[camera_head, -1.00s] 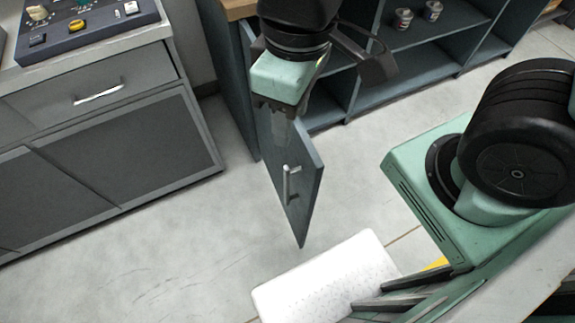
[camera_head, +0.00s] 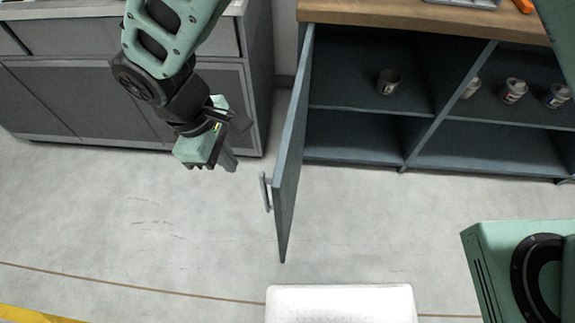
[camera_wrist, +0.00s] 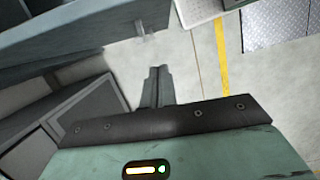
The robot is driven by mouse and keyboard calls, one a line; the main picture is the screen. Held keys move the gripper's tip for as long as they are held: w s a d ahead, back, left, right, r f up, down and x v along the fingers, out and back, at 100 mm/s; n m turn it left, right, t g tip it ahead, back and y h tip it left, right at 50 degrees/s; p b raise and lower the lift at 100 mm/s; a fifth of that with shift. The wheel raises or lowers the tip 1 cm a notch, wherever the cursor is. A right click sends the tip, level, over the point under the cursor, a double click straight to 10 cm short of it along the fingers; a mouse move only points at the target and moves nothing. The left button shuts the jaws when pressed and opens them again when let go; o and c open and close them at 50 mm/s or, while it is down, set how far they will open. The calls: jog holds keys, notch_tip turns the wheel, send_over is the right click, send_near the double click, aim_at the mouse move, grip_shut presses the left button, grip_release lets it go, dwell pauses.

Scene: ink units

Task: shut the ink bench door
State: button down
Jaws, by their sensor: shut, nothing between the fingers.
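The ink bench door (camera_head: 291,155) is a blue-grey panel, hinged at the left end of the open bench (camera_head: 420,14) and swung wide open towards me. Its bar handle (camera_head: 266,192) is on the door's left face. My gripper (camera_head: 231,163) is shut and empty, to the left of the door and apart from it in the head view. In the wrist view the closed fingers (camera_wrist: 157,84) point over the floor, and a blue-grey panel (camera_wrist: 85,38) with a small handle (camera_wrist: 144,29) crosses the upper left, apart from the fingers.
Inside the bench are a can (camera_head: 388,82) and several small containers (camera_head: 513,91). A grey cabinet (camera_head: 60,95) stands behind my arm on the left. A white textured block (camera_head: 340,304) lies in front of the door. The floor left of the door is clear.

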jog(key=p, duration=0.1)
send_over(266, 189)
jog(key=s+a, duration=0.2)
jog(key=a, duration=0.1)
notch_tip(266, 189, down, 10)
jog(key=shift+s+d+r+p, duration=0.1)
jog(key=shift+s+d+p, duration=0.15)
jog(key=shift+d, duration=0.6)
jog(key=shift+s+d+r+p, duration=0.15)
jog(key=shift+d+p, duration=0.1)
jog(key=shift+d, duration=0.6)
jog(key=shift+f, duration=0.1)
